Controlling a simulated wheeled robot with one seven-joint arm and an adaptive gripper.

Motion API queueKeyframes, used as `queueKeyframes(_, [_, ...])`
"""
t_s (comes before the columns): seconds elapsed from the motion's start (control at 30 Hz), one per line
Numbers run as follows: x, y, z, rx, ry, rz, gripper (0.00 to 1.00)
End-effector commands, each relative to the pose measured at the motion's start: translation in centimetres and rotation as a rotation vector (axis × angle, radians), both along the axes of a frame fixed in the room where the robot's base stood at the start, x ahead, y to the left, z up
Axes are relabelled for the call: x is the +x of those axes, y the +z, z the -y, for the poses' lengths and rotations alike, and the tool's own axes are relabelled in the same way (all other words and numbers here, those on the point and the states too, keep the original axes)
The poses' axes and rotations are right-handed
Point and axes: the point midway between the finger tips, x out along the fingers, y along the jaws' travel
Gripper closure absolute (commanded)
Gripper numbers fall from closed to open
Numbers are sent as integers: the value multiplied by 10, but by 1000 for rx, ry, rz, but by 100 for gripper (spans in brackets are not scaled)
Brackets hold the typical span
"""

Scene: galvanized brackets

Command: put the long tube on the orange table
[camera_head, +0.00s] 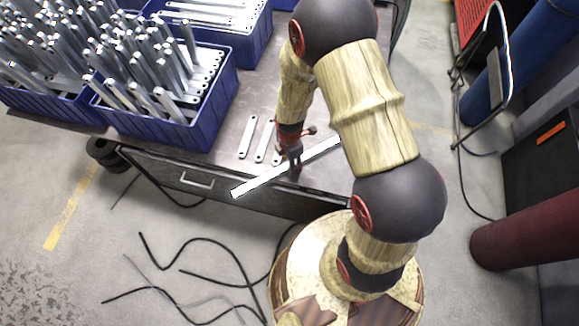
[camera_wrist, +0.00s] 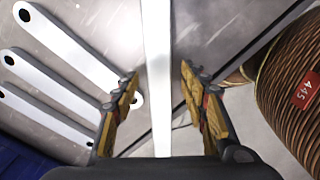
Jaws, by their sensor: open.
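The long tube (camera_head: 257,182) is a pale, straight bar. It lies slantwise at the front edge of the grey workbench (camera_head: 228,137), with its left end sticking out past the edge. My gripper (camera_head: 292,168) is over its middle. In the wrist view the long tube (camera_wrist: 158,60) runs upright in the picture between the fingers of my gripper (camera_wrist: 160,75). The fingers are open, with a gap on each side of the tube. I cannot make out an orange table in either view.
Flat brackets (camera_head: 247,138) with holes lie beside the tube on the bench. Blue crates (camera_head: 207,132) full of metal parts stand at the back left. A drawer (camera_head: 185,180) is below the bench edge. Cables (camera_head: 225,245) lie on the floor. A dark red cylinder (camera_head: 525,230) is at right.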

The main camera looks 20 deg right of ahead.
Motion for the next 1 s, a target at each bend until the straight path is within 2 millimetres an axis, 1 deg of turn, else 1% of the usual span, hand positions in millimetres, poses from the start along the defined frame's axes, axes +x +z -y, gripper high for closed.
queueKeyframes(0.07, [1, -4, 0, 0, 0, 2, 56])
queueKeyframes(0.27, [1, -3, 0, 0, 0, 3, 57])
queueKeyframes(1.0, [1, -3, 0, 0, -1, 3, 99])
